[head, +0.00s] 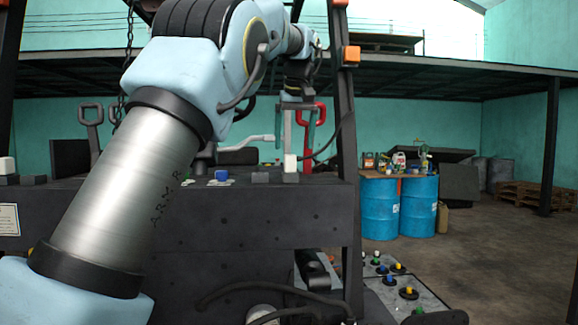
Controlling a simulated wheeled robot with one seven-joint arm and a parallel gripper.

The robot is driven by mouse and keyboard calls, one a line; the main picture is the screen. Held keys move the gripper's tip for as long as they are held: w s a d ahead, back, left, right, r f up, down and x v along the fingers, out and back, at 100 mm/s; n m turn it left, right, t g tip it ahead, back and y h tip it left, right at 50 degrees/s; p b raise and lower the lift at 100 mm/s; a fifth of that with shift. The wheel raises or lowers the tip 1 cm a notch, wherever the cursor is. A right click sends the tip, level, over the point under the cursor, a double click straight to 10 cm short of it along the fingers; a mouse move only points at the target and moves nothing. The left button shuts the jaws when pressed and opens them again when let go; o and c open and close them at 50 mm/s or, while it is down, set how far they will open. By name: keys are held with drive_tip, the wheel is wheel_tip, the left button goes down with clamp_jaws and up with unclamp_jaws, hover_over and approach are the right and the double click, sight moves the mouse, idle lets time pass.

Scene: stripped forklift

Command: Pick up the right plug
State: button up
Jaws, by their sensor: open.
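My gripper (297,148) hangs down from my arm at the top centre of the head view, above the back of the dark forklift body (270,218). Its two slim grey fingers are apart and I see nothing held between them. A small white block, which looks like the right plug (290,163), stands upright on a dark base at the right end of the forklift's top ledge. It shows just below the fingertips, nearest the left finger. I cannot tell whether they touch or how they line up in depth.
A similar white block (7,165) stands at the far left, and a blue piece (221,175) sits on the ledge. A dark forklift post (346,130) rises right of my gripper. A red handle (318,125) and a black cable are close behind. Blue barrels (418,207) stand farther right.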

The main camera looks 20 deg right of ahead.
sight(293, 156)
drive_tip(key=shift+p+x, duration=0.75)
drive_tip(key=shift+x, duration=2)
drive_tip(key=shift+w+r, duration=0.1)
drive_tip(key=shift+c, duration=0.3)
clamp_jaws()
